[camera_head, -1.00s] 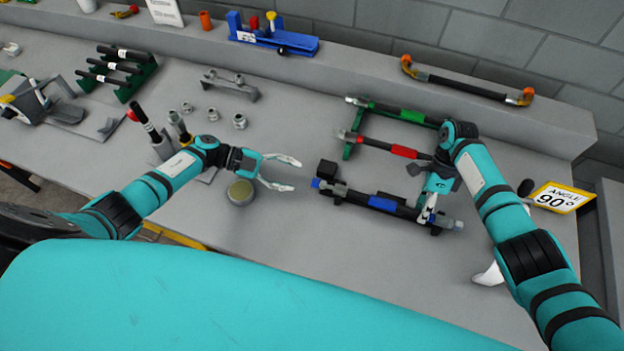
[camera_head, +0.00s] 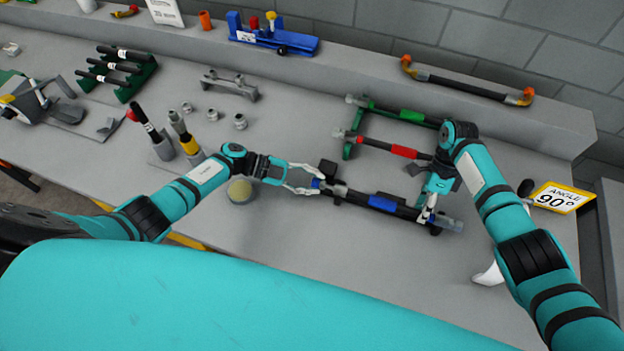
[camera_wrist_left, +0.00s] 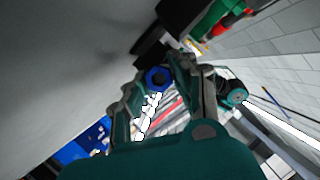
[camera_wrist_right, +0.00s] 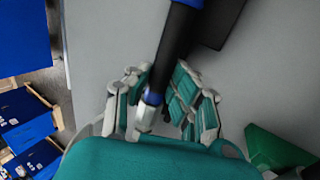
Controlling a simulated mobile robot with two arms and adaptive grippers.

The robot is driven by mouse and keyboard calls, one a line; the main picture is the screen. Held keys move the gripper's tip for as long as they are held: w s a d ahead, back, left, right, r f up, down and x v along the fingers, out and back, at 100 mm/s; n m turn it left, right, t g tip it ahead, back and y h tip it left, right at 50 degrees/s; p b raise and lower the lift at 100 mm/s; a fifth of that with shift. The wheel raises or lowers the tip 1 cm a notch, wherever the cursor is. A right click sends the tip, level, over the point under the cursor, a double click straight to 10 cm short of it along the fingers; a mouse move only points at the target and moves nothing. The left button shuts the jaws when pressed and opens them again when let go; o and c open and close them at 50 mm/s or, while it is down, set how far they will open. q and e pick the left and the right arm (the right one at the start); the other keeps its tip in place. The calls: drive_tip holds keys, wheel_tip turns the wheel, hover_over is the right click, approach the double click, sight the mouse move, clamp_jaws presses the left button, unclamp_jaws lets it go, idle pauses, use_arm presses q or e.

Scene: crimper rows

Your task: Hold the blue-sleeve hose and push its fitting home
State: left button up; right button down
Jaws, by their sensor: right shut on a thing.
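The blue-sleeve hose (camera_head: 382,203) lies in a dark holder at the front middle of the bench. Its fitting with a blue ring (camera_head: 316,184) is at the left end. My left gripper (camera_head: 317,181) is open, with a finger on either side of that fitting. In the left wrist view the blue hex ring (camera_wrist_left: 158,79) sits between the spread fingers; contact is unclear. My right gripper (camera_head: 429,214) is shut on the hose near its right end. In the right wrist view the black hose (camera_wrist_right: 175,45) runs between the fingers, with a metal end (camera_wrist_right: 146,112) near them.
Red-sleeve (camera_head: 404,152) and green-sleeve (camera_head: 411,115) hoses lie on a green rack behind. A round tin (camera_head: 240,190) stands below my left wrist. An angle sign (camera_head: 558,198) is at the right. Upright tools (camera_head: 184,137) stand further left.

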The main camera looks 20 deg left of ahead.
sight(316, 182)
use_arm(q)
drive_tip(key=shift+w+r, duration=0.1)
clamp_jaws()
use_arm(e)
drive_tip(key=shift+s+f, duration=0.15)
drive_tip(key=shift+s, duration=0.2)
use_arm(q)
drive_tip(key=shift+d, duration=1.4)
use_arm(e)
drive_tip(key=shift+a, duration=0.1)
use_arm(q)
drive_tip(key=shift+o, duration=1.1)
unclamp_jaws()
drive_tip(key=o, duration=0.4)
drive_tip(key=shift+d, duration=0.1)
